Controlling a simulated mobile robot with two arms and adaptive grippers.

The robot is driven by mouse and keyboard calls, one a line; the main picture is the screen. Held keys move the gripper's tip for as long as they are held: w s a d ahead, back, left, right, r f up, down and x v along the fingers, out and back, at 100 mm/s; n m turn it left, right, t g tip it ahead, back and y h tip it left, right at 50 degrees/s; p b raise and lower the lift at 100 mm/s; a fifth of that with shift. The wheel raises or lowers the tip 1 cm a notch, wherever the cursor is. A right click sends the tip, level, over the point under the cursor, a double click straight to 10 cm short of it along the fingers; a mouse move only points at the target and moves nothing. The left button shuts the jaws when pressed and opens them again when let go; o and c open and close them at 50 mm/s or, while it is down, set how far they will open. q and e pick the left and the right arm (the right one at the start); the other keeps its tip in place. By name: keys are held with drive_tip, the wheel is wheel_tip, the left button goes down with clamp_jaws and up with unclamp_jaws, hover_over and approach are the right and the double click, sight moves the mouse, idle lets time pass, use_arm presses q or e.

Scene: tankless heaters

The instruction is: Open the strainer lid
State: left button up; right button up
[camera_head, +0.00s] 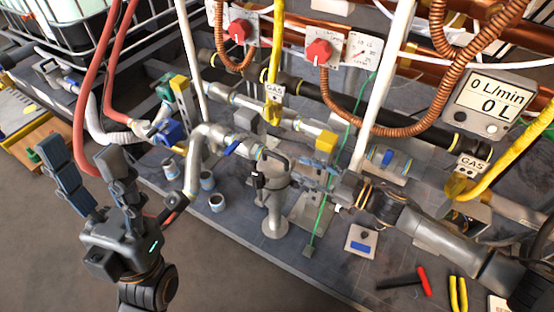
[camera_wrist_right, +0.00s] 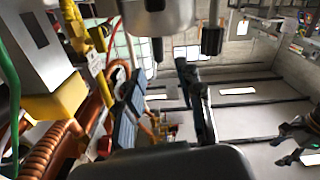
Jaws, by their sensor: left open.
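The strainer (camera_head: 274,205) is a grey metal cylinder standing in the pipework at the middle of the head view. A dark clamp fitting (camera_head: 258,178) sits on its left side near the top. I cannot clearly tell how the lid sits. My right gripper (camera_head: 315,173) is just right of the strainer's upper part. In the right wrist view its two fingers (camera_wrist_right: 163,108) stand apart with nothing between them, and a grey cylinder (camera_wrist_right: 158,18) with dark fittings is close above. My left gripper (camera_head: 95,190) is open and empty at the left, away from the strainer.
Pipes with red-knobbed panels (camera_head: 320,51) run behind the strainer. A yellow gas hose (camera_head: 277,50) and a green cord (camera_head: 333,165) hang close by. Small cups (camera_head: 217,203) stand left of the strainer. Pliers (camera_head: 405,280) lie at the front right. A flow display (camera_head: 490,105) is at right.

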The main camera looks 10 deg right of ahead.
sight(287, 161)
drive_tip(key=b+x, duration=0.2)
drive_tip(key=x, duration=0.6)
drive_tip(key=shift+w+a, duration=0.2)
clamp_jaws()
